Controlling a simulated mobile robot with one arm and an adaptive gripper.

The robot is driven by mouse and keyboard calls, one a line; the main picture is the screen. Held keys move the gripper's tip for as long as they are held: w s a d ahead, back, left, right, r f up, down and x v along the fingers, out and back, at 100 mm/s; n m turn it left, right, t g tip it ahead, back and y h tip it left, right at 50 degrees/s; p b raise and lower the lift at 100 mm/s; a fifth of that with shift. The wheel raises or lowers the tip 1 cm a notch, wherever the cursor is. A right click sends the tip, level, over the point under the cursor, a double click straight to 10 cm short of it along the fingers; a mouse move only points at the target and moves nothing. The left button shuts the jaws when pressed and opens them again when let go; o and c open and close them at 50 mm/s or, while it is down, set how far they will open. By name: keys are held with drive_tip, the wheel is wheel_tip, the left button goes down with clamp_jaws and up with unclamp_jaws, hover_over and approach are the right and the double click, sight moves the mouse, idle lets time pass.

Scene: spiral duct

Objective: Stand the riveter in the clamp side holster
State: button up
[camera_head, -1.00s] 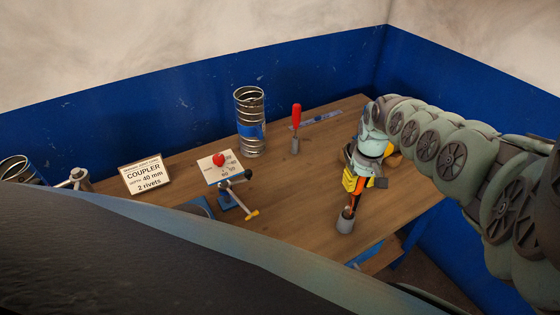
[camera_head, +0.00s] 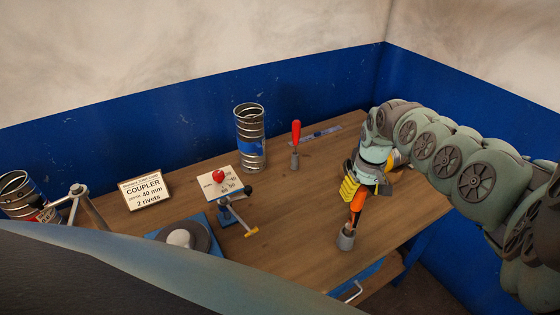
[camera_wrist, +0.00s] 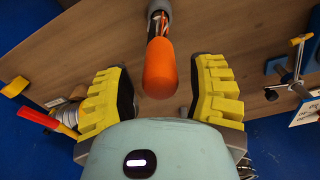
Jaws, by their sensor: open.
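An orange-handled tool (camera_head: 357,200), probably the riveter, stands upright in a grey cup-like holster (camera_head: 345,238) near the front right table edge. In the wrist view its orange grip (camera_wrist: 160,70) points toward me, with darker metal parts between it and the holster rim (camera_wrist: 158,7). My gripper (camera_head: 354,190) is just above it, open. In the wrist view its yellow-padded fingers (camera_wrist: 165,95) lie either side of the grip, with gaps on both sides. A second grey holster (camera_head: 295,160) farther back holds a red-handled tool (camera_head: 296,132). A small clamp (camera_head: 236,213) with a yellow handle stands left of centre.
A spiral duct piece (camera_head: 250,140) with a blue band stands at the back. A coupler sign (camera_head: 145,190), a card with a red knob (camera_head: 219,177) and a blue-based grey disc (camera_head: 180,238) lie left. Yellow and red items (camera_wrist: 62,118) are near my gripper. The middle tabletop is clear.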

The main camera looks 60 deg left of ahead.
drive_tip(key=r, duration=0.8)
drive_tip(key=shift+w+d, duration=0.1)
drive_tip(key=shift+d, duration=0.1)
drive_tip(key=shift+r, duration=0.5)
